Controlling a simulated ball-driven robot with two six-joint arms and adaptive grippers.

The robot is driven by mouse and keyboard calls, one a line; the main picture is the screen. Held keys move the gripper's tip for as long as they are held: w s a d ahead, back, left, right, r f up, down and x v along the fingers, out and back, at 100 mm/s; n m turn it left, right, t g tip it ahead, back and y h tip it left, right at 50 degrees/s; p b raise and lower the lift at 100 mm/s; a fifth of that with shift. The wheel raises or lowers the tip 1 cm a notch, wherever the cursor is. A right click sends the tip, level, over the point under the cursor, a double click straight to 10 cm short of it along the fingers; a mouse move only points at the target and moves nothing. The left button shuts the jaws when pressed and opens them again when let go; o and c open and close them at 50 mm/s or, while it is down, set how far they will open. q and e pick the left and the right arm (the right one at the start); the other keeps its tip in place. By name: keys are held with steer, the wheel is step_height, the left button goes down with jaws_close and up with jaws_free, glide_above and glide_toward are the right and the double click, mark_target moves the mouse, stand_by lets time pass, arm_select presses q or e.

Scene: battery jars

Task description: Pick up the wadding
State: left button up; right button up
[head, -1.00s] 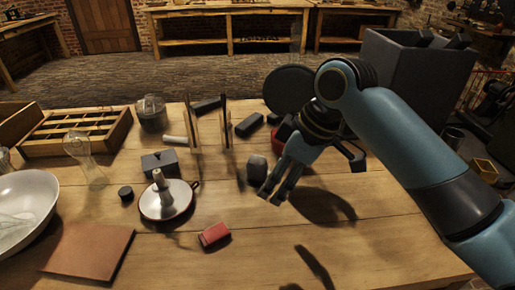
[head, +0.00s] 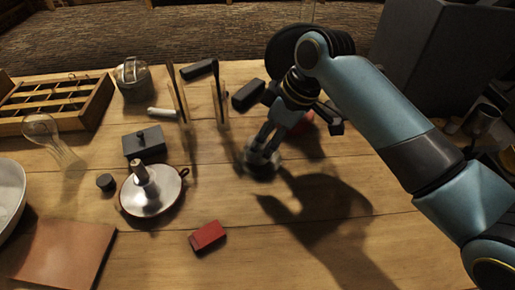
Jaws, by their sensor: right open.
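A small dark grey lump, which looks like the wadding (head: 262,171), sits on the wooden table right of the middle. My right gripper (head: 262,157) reaches down over it with its fingers open, one to each side as far as I can see. The fingers hide much of the lump, and I cannot tell whether they touch it. My left gripper is not in view.
A red block (head: 207,236) lies in front, and a candleholder dish (head: 162,202) stands to the left. Upright glass plates (head: 220,107) and dark blocks (head: 249,95) stand behind.

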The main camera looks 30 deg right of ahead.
steer(key=x, duration=0.4)
steer(key=shift+w, duration=0.3)
steer(key=shift+c, duration=0.7)
steer(key=c, duration=0.9)
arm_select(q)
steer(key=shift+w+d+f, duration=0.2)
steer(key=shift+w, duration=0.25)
arm_select(e)
steer(key=shift+o, duration=0.2)
steer(key=shift+r, duration=0.6)
step_height(320, 180, up, 3)
steer(key=shift+f, duration=0.1)
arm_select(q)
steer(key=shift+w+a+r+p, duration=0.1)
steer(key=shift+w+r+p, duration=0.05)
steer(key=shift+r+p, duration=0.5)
arm_select(e)
steer(key=s+d+r, duration=0.6)
steer(key=s+r, duration=0.1)
steer(key=s, duration=0.2)
steer(key=shift+s+d, duration=0.15)
steer(key=shift+s, duration=0.25)
